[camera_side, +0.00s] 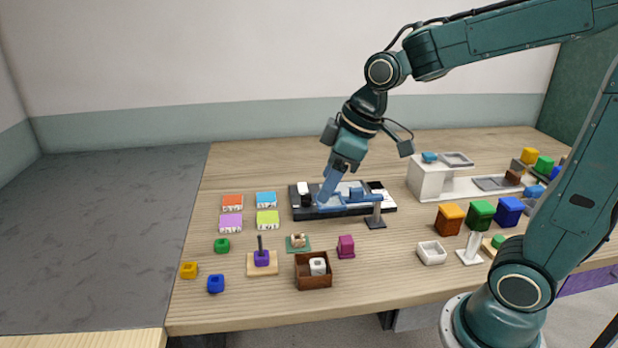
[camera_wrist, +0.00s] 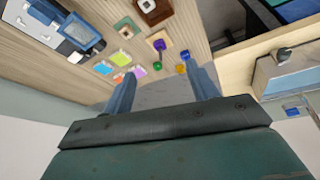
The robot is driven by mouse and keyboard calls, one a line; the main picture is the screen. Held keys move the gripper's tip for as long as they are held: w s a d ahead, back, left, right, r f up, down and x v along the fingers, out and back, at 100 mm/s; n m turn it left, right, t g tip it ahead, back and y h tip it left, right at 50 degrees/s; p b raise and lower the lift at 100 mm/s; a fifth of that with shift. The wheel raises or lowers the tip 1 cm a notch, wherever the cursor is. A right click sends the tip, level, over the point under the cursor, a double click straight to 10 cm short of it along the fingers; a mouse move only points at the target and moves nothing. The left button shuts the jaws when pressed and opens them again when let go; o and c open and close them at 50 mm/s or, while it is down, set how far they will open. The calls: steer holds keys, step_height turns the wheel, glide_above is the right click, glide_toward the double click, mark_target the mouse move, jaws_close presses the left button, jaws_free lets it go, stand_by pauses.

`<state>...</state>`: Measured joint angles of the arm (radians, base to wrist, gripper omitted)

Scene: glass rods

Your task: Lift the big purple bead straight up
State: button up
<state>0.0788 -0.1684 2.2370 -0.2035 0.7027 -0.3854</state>
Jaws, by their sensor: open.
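The big purple bead (camera_side: 262,259) sits on a pale wooden square base (camera_side: 252,270), around a dark upright rod (camera_side: 260,242). It also shows in the wrist view (camera_wrist: 159,44), small and beyond my fingers. My gripper (camera_side: 326,198) is up and to the right of the bead in the side view, in front of or over the black tray. Its two blue fingers are spread apart in the wrist view (camera_wrist: 167,75), with nothing between them. The bead is well apart from the fingers.
Green (camera_side: 222,246), yellow (camera_side: 189,270) and blue (camera_side: 215,284) beads lie left of the base. A brown box (camera_side: 313,283) with a white bead and a magenta block (camera_side: 346,247) stand to its right. Coloured tiles (camera_side: 231,224) lie behind. A black tray (camera_side: 300,212) is under my gripper.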

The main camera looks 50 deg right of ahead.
mark_target(262, 249)
steer(key=w+f+n+g+y, duration=0.1)
steer(key=w+f+n, duration=0.2)
steer(key=w+f, duration=0.6)
steer(key=shift+w+a+n+y, duration=0.2)
steer(key=shift+w+n+y, duration=0.15)
steer(key=shift+w, duration=0.5)
steer(key=shift+f, duration=0.1)
steer(key=shift+x, duration=4.25)
steer(key=shift+a+f, duration=0.1)
steer(key=shift+a, duration=0.05)
steer(key=shift+x, duration=2.5)
steer(key=c, duration=1.1)
steer(key=shift+o, duration=0.2)
